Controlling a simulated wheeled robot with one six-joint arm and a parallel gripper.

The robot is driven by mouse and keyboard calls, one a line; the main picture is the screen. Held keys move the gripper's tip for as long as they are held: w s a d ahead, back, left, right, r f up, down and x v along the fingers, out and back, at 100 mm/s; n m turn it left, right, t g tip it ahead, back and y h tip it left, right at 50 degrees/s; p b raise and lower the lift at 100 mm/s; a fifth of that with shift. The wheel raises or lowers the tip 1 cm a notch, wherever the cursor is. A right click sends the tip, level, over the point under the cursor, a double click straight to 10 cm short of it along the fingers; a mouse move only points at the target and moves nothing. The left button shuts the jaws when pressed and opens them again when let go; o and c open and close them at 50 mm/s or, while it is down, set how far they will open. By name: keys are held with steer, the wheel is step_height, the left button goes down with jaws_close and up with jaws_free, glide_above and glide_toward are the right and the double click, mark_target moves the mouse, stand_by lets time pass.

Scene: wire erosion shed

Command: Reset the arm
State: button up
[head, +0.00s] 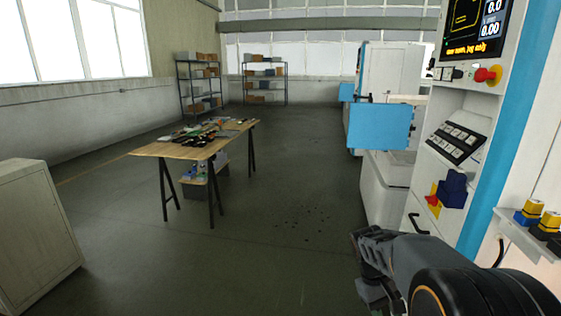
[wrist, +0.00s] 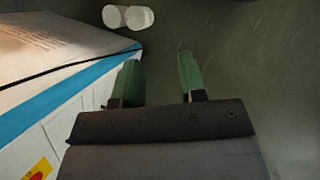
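My gripper (wrist: 160,82) shows in the wrist view with its two green-tipped fingers apart and nothing between them. Grey-green floor lies behind the fingers. In the head view my arm reaches in from the lower right, and the gripper end (head: 368,268) is low, in front of the blue and white machine. Its fingers cannot be made out clearly there.
The machine's control panel (head: 457,140), with a red knob (head: 487,75), stands close at right. A blue panel (head: 379,126) juts out behind it. A cluttered wooden table (head: 172,151) stands left of centre, a pale cabinet (head: 38,235) at far left. Open floor (head: 290,190) lies between.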

steer(key=s+a+r+t+y+p, duration=0.1)
steer(key=s+a+r+t+p, duration=0.1)
steer(key=r, duration=0.3)
steer(key=s+a+r+m+t+y+p, duration=0.1)
steer(key=s+a+r+t+p, duration=0.2)
steer(key=r+p, duration=0.2)
steer(key=s+a+r+m+t+y+p, duration=0.1)
steer(key=s+a+r+t+p, duration=0.1)
steer(key=r, duration=0.5)
steer(key=shift+s+a+r+t+p, duration=0.3)
steer(key=shift+s+a+p, duration=0.4)
steer(key=shift+a+p, duration=0.2)
